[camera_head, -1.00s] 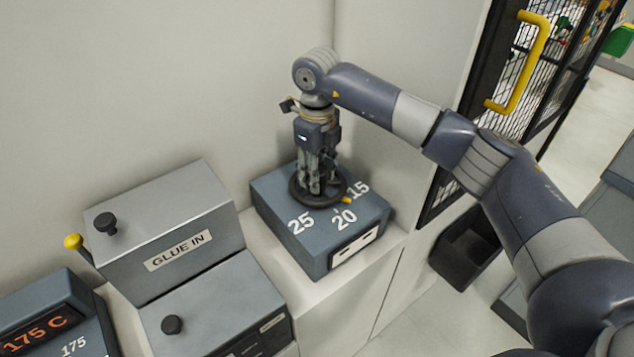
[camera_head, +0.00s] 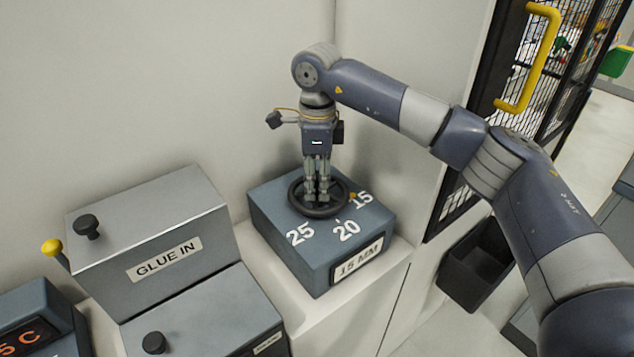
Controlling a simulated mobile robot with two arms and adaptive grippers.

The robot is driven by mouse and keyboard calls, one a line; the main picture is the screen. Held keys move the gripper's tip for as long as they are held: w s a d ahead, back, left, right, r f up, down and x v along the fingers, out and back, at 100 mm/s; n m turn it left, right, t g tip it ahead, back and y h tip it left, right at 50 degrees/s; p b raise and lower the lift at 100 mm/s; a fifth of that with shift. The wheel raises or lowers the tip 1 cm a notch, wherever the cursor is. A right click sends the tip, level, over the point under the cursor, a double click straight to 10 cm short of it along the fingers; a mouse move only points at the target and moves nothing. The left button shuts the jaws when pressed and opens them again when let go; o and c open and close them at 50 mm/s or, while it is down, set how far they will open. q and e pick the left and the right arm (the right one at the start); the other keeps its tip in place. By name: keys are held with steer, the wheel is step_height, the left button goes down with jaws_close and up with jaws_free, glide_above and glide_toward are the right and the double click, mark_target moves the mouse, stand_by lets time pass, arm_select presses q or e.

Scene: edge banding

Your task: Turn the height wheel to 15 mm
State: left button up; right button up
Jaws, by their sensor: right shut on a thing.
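The height wheel (camera_head: 326,211) is a dark ring on top of a blue-grey box (camera_head: 290,257) in the middle of the view. The box top bears the numbers 25, 20 and 15. A small yellow-orange pointer (camera_head: 352,196) on the wheel's rim is beside the 15. My left gripper is not in view.
A grey GLUE IN box (camera_head: 150,225) with a black knob and a yellow-tipped lever (camera_head: 52,247) stands at left. A temperature display (camera_head: 30,335) is at the lower left. A black bin (camera_head: 474,262) and a mesh door with a yellow handle (camera_head: 530,60) are at right.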

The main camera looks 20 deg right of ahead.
mark_target(318, 176)
steer(key=shift+r, duration=0.1)
stand_by(0.3)
steer(key=o, duration=1.1)
steer(key=shift+c, duration=0.2)
steer(key=shift+r, duration=0.1)
step_height(318, 176, up, 12)
